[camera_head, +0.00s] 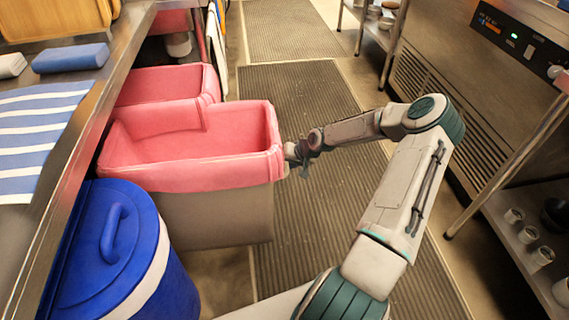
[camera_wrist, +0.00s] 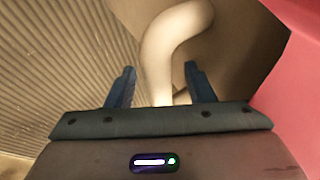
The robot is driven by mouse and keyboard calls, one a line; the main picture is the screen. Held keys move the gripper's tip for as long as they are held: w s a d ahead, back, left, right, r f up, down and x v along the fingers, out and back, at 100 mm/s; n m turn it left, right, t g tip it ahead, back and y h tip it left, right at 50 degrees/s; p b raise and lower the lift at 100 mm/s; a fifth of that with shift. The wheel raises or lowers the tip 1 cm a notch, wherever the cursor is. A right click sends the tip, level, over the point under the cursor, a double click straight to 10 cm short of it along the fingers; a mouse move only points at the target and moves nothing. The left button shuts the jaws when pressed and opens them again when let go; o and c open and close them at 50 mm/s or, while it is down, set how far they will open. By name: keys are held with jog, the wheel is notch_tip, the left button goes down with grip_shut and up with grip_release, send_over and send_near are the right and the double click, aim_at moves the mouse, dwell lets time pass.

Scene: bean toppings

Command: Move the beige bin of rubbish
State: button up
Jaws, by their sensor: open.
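The beige bin (camera_head: 220,218) stands on the floor at the counter's edge, with a pink liner (camera_head: 235,172) folded over its rim. My gripper (camera_head: 296,168) is at the bin's right side, just below the liner edge. In the wrist view my gripper (camera_wrist: 158,84) is open, with its two dark fingers apart. A pale curved handle (camera_wrist: 162,50) of the bin runs between them, and I cannot tell if either finger touches it. The bin's wall (camera_wrist: 235,50) and the pink liner (camera_wrist: 300,90) show at the right. The bin's inside bottom is hidden.
A second pink-lined bin (camera_head: 165,84) stands right behind. A blue lidded barrel (camera_head: 110,235) is in front, and a steel counter (camera_head: 85,135) runs along the left. Ribbed floor mats (camera_head: 300,95) leave free aisle room. Steel equipment (camera_head: 470,90) and a shelf line the right.

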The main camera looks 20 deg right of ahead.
jog(key=p+v, duration=0.3)
jog(key=v, duration=1)
jog(key=shift+f, duration=0.1)
